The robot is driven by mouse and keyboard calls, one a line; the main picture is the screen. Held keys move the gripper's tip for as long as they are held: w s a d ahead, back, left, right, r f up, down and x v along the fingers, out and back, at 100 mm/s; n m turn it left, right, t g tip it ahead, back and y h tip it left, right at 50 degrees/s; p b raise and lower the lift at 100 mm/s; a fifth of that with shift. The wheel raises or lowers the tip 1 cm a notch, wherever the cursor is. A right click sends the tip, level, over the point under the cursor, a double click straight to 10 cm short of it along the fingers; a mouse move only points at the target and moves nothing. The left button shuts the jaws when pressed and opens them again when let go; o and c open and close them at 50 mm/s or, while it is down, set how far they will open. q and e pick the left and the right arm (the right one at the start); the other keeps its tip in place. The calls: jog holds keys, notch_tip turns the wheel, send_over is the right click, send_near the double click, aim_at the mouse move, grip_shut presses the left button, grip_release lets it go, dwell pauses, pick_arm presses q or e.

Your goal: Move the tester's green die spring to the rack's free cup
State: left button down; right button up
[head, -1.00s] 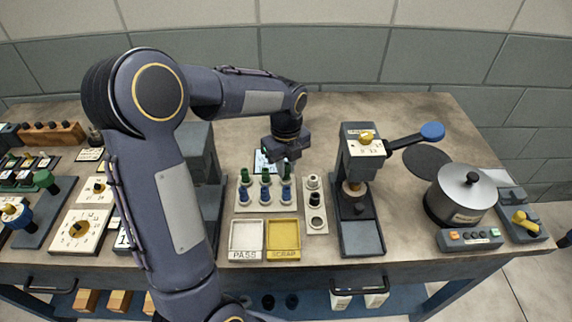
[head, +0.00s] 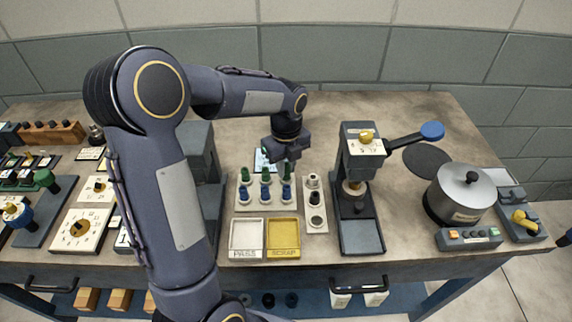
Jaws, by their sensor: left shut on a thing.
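The cream rack (head: 275,208) stands mid-table with green springs in its back row and blue springs in its front row. My left gripper (head: 287,158) is over the rack's back right corner, shut on a green die spring (head: 287,168). The spring is upright at the back right cup; its lower end is too small to tell whether it is seated. The tester (head: 360,150) stands to the right of the rack, with a lever ending in a blue knob. Its press spot shows no green spring. My right gripper is not in view.
A narrow cream holder (head: 317,222) with dark and pale parts stands between rack and tester. The PASS tray (head: 247,254) and yellow SCRAP tray (head: 283,254) lie in front of the rack. A lidded metal pot (head: 466,190) stands at right. The table behind the rack is mostly clear.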

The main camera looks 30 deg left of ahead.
pick_arm(q)
jog(key=shift+f+b, duration=0.45)
jog(key=shift+f, duration=0.3)
dwell(0.4)
jog(key=c, duration=1.3)
grip_release()
jog(key=shift+o, duration=0.6)
jog(key=o, duration=0.3)
jog(key=shift+r+p, duration=3.3)
jog(key=shift+r, duration=0.5)
